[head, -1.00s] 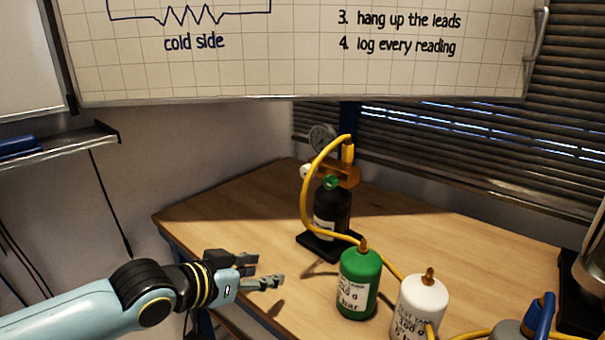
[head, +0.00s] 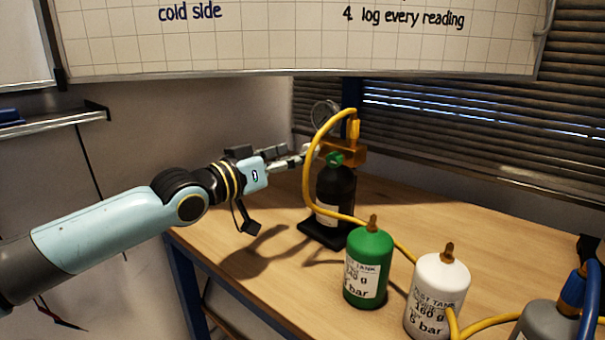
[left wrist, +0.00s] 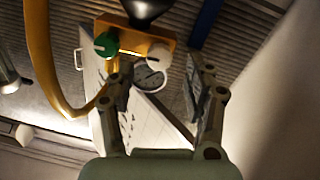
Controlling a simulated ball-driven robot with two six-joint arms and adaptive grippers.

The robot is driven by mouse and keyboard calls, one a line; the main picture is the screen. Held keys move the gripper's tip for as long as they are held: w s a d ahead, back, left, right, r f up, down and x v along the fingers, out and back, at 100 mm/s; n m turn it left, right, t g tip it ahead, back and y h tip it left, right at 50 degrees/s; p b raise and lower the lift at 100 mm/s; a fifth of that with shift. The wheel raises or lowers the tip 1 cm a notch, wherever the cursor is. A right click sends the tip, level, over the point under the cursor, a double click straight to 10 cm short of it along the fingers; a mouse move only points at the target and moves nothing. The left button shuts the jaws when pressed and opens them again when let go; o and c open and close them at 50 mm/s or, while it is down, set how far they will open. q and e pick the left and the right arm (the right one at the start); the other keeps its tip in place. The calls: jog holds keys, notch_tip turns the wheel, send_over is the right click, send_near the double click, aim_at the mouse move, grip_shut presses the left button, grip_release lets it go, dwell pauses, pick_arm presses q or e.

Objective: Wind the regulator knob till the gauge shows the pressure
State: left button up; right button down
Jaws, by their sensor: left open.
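The brass regulator block (head: 345,152) sits on top of a black bottle (head: 336,190) at the back of the bench. Its round gauge (head: 324,114) is partly behind the yellow hose, and its reading is too small to make out. A green knob (head: 334,159) is on the block's front. A pale round knob (left wrist: 158,54) shows beside the green one in the left wrist view, with the gauge (left wrist: 150,79) close by. My left gripper (head: 292,156) is open, its fingertips close to the block's left side. The pale knob lies ahead between its fingers. Contact cannot be told.
A yellow hose (head: 305,180) loops from the block down to the tanks. A green tank (head: 369,268), a white tank (head: 436,296) and a grey tank (head: 540,322) stand in front. A whiteboard (head: 300,45) hangs above.

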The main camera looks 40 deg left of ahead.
pick_arm(q)
jog(key=w, duration=0.1)
jog(key=w+b, duration=0.1)
jog(key=w, duration=0.1)
jog(key=shift+w+d+b, duration=0.1)
jog(key=shift+d+b, duration=0.15)
jog(key=shift+b, duration=0.15)
pick_arm(e)
jog(key=f, duration=0.2)
jog(key=shift+s+d+f, duration=0.2)
jog(key=shift+s+f, duration=0.05)
jog(key=shift+f, duration=0.05)
